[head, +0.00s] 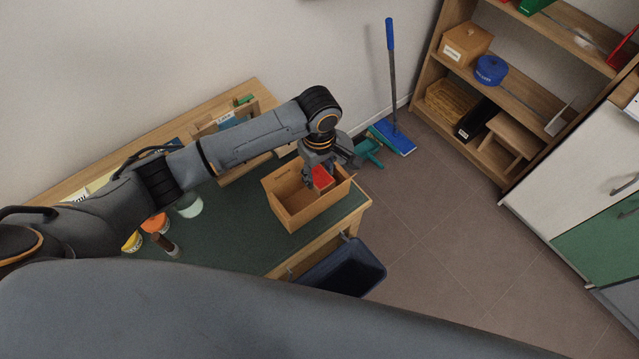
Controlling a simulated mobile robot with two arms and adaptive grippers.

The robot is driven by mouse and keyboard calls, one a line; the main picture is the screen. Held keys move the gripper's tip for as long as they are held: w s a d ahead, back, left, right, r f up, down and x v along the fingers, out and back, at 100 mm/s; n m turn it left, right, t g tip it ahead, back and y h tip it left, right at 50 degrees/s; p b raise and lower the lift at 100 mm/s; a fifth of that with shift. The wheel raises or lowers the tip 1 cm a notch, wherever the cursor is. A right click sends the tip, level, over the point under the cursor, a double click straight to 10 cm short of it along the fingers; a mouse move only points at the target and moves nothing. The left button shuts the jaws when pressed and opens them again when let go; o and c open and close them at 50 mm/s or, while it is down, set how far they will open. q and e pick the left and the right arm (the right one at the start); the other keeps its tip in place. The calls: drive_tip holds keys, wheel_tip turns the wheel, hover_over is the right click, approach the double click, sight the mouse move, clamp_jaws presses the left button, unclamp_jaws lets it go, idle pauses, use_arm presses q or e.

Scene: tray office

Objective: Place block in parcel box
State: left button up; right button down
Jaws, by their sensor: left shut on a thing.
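The parcel box (298,220) is an open tan box on the green desk top, near its right end. My left arm reaches over the desk from the left, and my left gripper (313,183) points down at the box opening. It is shut on a red block (322,177), which shows at the opening of the box, inside its rim as seen from above. I cannot tell whether the block touches the box floor. The gripper partly hides the block and the back of the box. My right gripper is out of view.
Orange and yellow containers (155,223) and a pale green cup (190,206) stand left on the desk. A dark bin (345,268) is below the desk's right end. Shelves (508,95) stand right, with open floor between.

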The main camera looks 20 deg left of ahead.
sight(319, 176)
use_arm(q)
wheel_tip(319, 176, down, 3)
drive_tip(key=shift+f, duration=1.7)
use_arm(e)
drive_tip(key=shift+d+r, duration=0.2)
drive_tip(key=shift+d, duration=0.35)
use_arm(q)
drive_tip(key=o, duration=1)
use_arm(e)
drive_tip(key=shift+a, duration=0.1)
use_arm(q)
drive_tip(key=shift+r, duration=0.2)
wheel_tip(319, 176, up, 10)
drive_tip(key=shift+w+d+r+b, duration=0.1)
drive_tip(key=shift+r+b, duration=0.15)
drive_tip(key=shift+b, duration=0.1)
drive_tip(key=shift+r, duration=0.65)
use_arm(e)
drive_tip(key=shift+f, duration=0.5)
